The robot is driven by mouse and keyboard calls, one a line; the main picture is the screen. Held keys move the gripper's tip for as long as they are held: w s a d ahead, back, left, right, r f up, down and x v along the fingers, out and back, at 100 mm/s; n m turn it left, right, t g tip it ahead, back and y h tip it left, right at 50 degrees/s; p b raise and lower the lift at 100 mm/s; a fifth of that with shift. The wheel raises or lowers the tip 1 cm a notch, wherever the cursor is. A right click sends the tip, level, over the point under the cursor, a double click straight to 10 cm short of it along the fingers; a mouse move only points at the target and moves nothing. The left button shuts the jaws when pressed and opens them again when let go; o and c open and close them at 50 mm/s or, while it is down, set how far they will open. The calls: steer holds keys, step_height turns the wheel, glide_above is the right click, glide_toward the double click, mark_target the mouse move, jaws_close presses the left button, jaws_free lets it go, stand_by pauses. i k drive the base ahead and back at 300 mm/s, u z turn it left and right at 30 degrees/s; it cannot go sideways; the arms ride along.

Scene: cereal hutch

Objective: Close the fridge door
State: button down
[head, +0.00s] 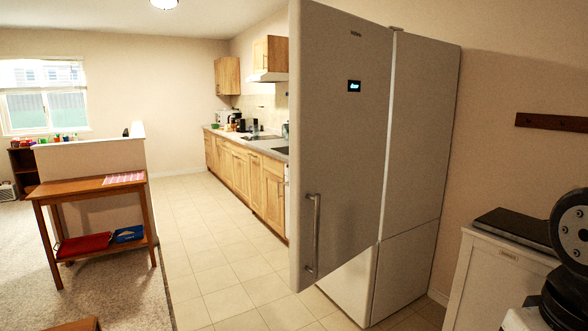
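The tall light-grey fridge (421,145) stands against the right wall, its side facing me. Its upper door (345,150) stands open, swung out to the left, with its outer face toward me. The door has a small lit display and a vertical bar handle (313,235) near its lower left edge. The lower fridge part (351,285) shows beneath the open door and looks shut. The fridge's inside is hidden behind the door. My gripper is not in view; only a black and grey part, probably of my arm, shows at the right edge.
A white cabinet (497,278) with a dark flat item (517,228) on top stands at the right, near the fridge. A wooden table (92,188) stands at the left. Wooden kitchen counters (240,172) run behind the door. The tiled floor (215,270) left of the door is clear.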

mark_target(341, 61)
steer(key=u, duration=0.05)
steer(key=i, duration=1.1)
steer(key=z, duration=0.15)
